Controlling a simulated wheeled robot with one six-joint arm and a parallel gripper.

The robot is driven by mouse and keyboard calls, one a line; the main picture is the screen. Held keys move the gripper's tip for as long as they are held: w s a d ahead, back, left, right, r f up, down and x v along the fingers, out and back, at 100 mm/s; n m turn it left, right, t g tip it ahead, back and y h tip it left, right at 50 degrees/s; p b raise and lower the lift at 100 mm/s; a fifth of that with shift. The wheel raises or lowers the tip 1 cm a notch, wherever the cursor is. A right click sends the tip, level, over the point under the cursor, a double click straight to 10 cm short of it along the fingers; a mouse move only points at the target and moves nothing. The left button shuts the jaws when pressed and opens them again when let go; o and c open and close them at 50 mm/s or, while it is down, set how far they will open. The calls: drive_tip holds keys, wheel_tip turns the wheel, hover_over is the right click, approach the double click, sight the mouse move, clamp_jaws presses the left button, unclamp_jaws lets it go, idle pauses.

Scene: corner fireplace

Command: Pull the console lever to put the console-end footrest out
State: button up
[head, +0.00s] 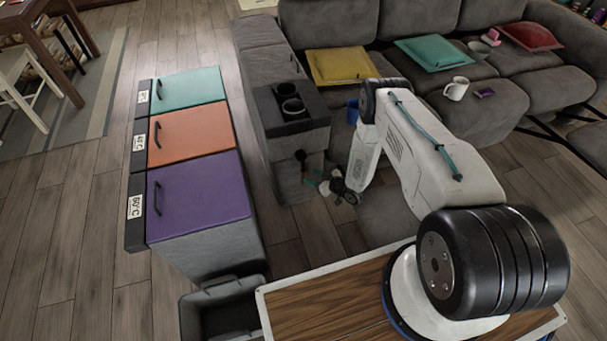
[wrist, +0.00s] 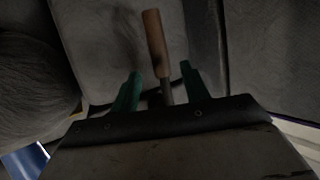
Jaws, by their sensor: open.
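The grey sofa's console (head: 318,118) has two dark cup holders and stands left of the seats. The lever (wrist: 154,42) has a brown wooden-looking handle on a grey shaft. In the wrist view it stands between and beyond the two green fingers of my gripper (wrist: 160,84), with gaps on both sides. In the head view, my gripper (head: 324,183) is low by the console's front, and a small dark knob (head: 301,155) shows there. My gripper is open. The console-end footrest is largely hidden behind my arm, so its position is unclear.
Three bins with teal (head: 188,88), orange (head: 190,132) and purple (head: 200,195) lids stand left of the console, across a narrow floor strip. A dark open bin (head: 192,312) is in front. A white mug (head: 456,90) rests on the sofa. A blue object (head: 352,112) is beside my arm.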

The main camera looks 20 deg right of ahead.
sight(303, 174)
drive_tip(key=x, duration=0.6)
drive_tip(key=shift+r, duration=0.1)
clamp_jaws()
